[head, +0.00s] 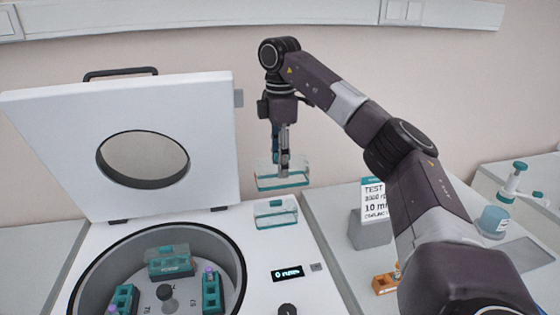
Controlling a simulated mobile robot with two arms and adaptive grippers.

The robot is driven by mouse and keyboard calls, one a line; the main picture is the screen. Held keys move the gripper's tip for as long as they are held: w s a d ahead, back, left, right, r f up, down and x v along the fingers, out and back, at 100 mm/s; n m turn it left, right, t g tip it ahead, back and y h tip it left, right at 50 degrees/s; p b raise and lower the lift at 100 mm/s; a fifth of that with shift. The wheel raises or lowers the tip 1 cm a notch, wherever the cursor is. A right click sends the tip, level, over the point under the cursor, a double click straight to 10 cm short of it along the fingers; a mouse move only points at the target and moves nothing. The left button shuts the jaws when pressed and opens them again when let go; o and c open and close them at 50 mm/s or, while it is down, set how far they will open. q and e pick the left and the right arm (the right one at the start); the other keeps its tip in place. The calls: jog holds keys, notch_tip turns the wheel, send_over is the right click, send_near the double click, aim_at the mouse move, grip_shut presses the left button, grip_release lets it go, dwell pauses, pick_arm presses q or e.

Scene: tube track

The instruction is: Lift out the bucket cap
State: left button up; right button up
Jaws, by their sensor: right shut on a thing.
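My right gripper (284,168) is shut on a clear bucket cap with a teal rim (264,184) and holds it in the air above the centrifuge's top deck. A second clear cap with a teal rim (276,214) rests on the deck, below the held one. In the centrifuge bowl, a teal bucket (170,266) at the back has a clear cap (180,251) over it. The right bucket (211,294) and left bucket (124,300) are uncapped, and purple-topped tubes show there. My left gripper is out of view.
The centrifuge lid (60,140) stands open behind the bowl (225,252). A display (287,273) and a knob (287,310) are on the deck. To the right are a sign (374,200), an orange rack (384,284) and a teal-lidded jar (494,222), partly behind my arm.

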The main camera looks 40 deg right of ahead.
jog(key=shift+r+p, duration=1.7)
jog(key=shift+r, duration=0.25)
jog(key=shift+f, duration=0.1)
